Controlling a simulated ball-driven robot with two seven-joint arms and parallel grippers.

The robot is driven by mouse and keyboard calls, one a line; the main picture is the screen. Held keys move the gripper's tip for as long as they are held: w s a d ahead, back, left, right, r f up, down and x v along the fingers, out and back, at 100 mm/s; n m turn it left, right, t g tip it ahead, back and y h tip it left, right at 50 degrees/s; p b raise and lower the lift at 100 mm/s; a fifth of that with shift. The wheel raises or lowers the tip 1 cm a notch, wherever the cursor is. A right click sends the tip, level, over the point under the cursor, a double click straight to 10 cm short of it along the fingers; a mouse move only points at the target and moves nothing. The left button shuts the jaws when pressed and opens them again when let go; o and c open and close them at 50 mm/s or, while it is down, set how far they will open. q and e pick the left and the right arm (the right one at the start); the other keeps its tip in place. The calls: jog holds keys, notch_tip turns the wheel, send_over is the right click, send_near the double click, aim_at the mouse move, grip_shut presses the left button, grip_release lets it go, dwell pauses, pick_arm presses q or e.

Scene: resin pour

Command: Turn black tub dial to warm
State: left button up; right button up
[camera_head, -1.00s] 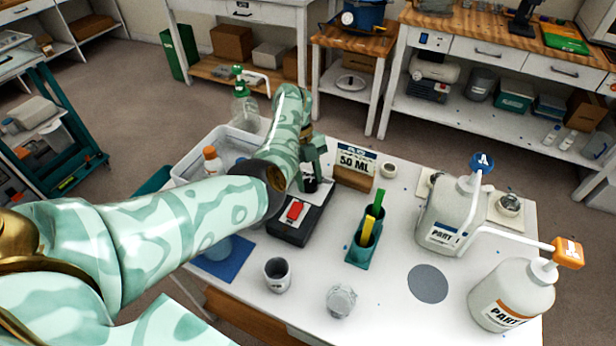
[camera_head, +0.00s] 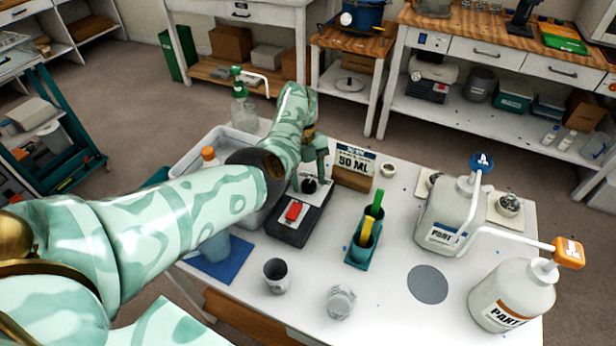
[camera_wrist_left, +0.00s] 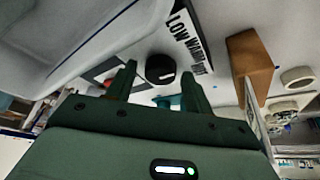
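A black box (camera_head: 290,228) with a red switch (camera_head: 294,212) sits on the white table. A round black dial (camera_head: 310,186) stands on the pale plate at its far end. In the left wrist view the dial (camera_wrist_left: 160,68) is beside a label (camera_wrist_left: 188,42) reading LOW, WARM, HOT. A small pale mark shows on the dial, but its setting is unclear. My left gripper (camera_head: 319,168) is just above the dial in the head view. Its two dark green fingers (camera_wrist_left: 159,75) are open in the wrist view, with the dial between and beyond their tips, apart from them. My right gripper is out of view.
A 50 ML sign (camera_head: 354,163) on a wooden block stands close right of the dial. A white tray (camera_head: 190,168) is behind my left arm.

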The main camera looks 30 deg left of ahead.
pick_arm(q)
jog(key=v, duration=1.6)
jog(key=shift+a, duration=0.15)
